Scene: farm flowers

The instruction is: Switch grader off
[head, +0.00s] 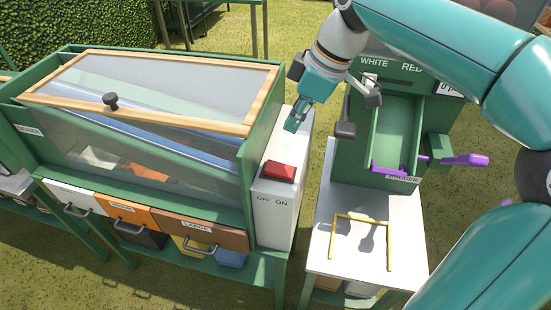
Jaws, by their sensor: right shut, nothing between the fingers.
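The grader (140,125) is a green cabinet with a wood-framed clear lid, at the left of the head view. On its right end is a white switch box (273,215) with a red rocker switch (280,172) on top. OFF is printed below the switch on the left and ON on the right. I cannot tell which side is pressed. My right gripper (292,125) is shut and empty, pointing down over the far part of the box top, behind the red switch and apart from it. My left gripper is not in view.
A green bagger (397,140) with a purple handle (464,160) stands right of the switch box. A yellow wire frame (360,220) stands on the white table (330,270) before it. Drawers with handles, one orange (130,215), line the grader's front.

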